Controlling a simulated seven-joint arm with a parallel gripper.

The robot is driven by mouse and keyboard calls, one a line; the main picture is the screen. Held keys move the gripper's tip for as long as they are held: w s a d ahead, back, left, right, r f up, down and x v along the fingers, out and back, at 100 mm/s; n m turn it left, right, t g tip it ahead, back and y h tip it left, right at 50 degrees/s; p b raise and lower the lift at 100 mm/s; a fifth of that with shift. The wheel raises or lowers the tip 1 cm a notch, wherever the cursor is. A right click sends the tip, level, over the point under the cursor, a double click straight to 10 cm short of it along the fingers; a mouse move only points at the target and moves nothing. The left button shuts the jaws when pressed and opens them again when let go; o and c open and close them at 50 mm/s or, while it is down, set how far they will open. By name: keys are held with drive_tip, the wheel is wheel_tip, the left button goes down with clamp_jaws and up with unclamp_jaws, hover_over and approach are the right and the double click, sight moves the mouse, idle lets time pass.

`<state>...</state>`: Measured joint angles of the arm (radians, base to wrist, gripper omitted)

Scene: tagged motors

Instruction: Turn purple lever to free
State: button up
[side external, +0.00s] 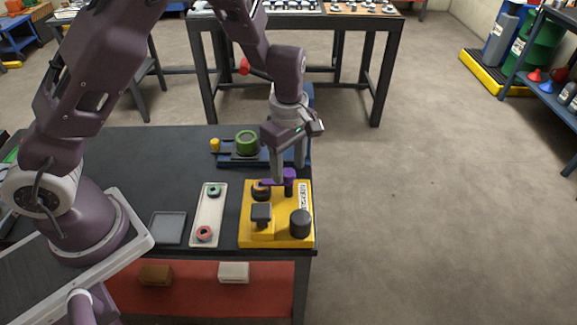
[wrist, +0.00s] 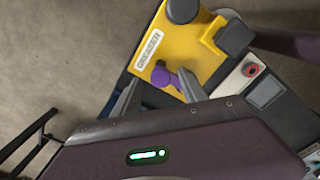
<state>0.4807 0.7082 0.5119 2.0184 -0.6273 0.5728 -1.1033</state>
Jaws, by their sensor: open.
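The purple lever (side external: 289,181) sits at the far edge of a yellow housing (side external: 248,228), with an arm pointing left in the side view. In the wrist view the purple lever (wrist: 161,77) has a round hub and a short arm, and stands beside a white printed label (wrist: 148,50) on the yellow housing (wrist: 188,48). My gripper (side external: 288,172) points down at the lever, fingers apart. In the wrist view my gripper (wrist: 160,84) has one finger on each side of the lever. I cannot tell whether either finger touches it. No free mark is readable.
The housing also carries a black knob (side external: 301,223), a black block (side external: 261,213) and a dark round part with orange. A white plate (side external: 208,222) with green and red rings and a grey tray (side external: 168,228) lie left. A blue fixture with a green ring (side external: 246,142) stands behind.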

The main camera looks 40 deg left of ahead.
drive_tip(key=shift+f, duration=0.4)
drive_tip(key=shift+c, duration=0.4)
clamp_jaws()
